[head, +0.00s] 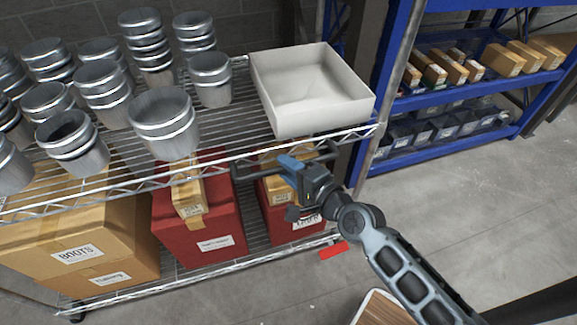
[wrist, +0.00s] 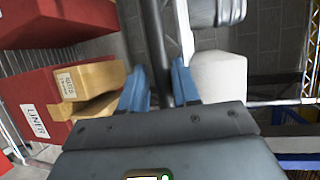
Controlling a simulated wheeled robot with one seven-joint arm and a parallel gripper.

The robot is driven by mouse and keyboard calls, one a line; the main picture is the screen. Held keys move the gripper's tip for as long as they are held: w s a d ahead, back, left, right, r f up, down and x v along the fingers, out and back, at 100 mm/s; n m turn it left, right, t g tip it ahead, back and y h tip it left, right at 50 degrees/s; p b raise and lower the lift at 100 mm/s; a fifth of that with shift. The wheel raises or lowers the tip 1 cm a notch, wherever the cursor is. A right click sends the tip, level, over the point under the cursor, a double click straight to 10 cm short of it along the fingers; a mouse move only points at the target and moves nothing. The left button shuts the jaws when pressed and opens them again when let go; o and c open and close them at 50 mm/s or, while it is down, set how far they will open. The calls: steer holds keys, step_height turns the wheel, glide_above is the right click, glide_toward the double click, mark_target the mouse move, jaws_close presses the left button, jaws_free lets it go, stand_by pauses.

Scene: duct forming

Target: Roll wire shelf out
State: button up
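The wire shelf (head: 222,149) is a chrome rack with an upper and a lower wire deck, in the left and middle of the head view. A black bar handle (head: 247,173) stands out from the front edge of its upper deck. My gripper (head: 290,165) is at this handle near the rack's right end. Part of the handle is hidden by my gripper in the head view.
Metal buckets (head: 163,122) and a white bin (head: 312,85) stand on the upper deck. A cardboard box (head: 80,235) and red boxes (head: 200,220) sit below. A blue rack (head: 455,145) stands right. Grey floor (head: 490,215) is open at right; a wood-topped item (head: 378,308) is at bottom.

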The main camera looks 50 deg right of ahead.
steer(key=shift+o, duration=1.3)
steer(key=b+v, duration=0.1)
steer(key=v, duration=0.6)
steer(key=shift+s, duration=0.4)
steer(key=shift+a, duration=0.1)
